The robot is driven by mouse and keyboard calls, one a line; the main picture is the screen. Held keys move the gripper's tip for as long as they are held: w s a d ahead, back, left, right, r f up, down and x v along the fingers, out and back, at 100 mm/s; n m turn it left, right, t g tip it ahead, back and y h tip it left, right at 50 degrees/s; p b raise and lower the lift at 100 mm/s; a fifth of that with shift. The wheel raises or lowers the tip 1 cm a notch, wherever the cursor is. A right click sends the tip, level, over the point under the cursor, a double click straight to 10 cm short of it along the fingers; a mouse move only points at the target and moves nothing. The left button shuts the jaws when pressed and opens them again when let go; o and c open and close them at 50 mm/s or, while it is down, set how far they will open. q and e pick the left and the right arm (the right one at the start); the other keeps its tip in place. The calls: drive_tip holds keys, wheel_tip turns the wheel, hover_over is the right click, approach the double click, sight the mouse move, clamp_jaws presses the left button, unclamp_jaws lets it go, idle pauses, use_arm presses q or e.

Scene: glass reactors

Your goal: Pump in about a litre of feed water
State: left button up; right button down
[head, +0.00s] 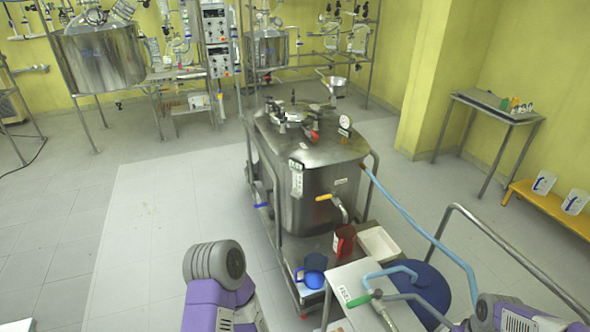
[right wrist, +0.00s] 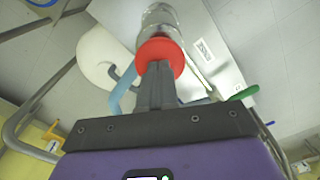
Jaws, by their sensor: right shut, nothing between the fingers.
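A steel vessel (head: 318,185) with a lid, a gauge and a yellow-handled valve (head: 328,198) stands on a wheeled frame in the head view. A light blue hose (head: 420,228) runs from its side down to the right. A blue drum (head: 425,288) is at the lower right, beside a small bench (head: 345,282) with a green-handled pipe (head: 360,300). In the right wrist view my right gripper (right wrist: 156,68) is shut and empty. Its fingertips overlap a red round part (right wrist: 160,50) below a clear cylinder (right wrist: 162,17); contact is unclear. My left gripper is out of view.
A red jug (head: 344,240), a blue jug (head: 313,270) and a white tray (head: 380,243) sit low on the frame. A metal rail (head: 500,243) curves along the right. Another steel vessel (head: 100,58) stands at the back left. The floor at left is clear.

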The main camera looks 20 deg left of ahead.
wheel_tip(320, 180, up, 9)
drive_tip(key=p, duration=0.7)
drive_tip(key=shift+r, duration=0.1)
wheel_tip(320, 180, up, 6)
drive_tip(key=p, duration=0.4)
drive_tip(key=shift+p, duration=0.35)
drive_tip(key=s+a+f+m+y, duration=0.1)
drive_tip(key=s+a+f, duration=0.25)
drive_tip(key=f, duration=0.35)
drive_tip(key=s+a+f+y, duration=0.2)
drive_tip(key=a+f, duration=0.3)
drive_tip(key=f, duration=0.3)
drive_tip(key=s+a+f+m+y, duration=0.1)
drive_tip(key=s+a+f+m, duration=0.2)
drive_tip(key=s+a+f, duration=0.6)
wheel_tip(320, 180, down, 13)
drive_tip(key=s+d+b, duration=0.1)
drive_tip(key=b, duration=1.2)
drive_tip(key=shift+s+d+r+m+t, duration=0.15)
drive_tip(key=shift+d+r+m+t, duration=0.05)
drive_tip(key=shift+d+m+t, duration=0.1)
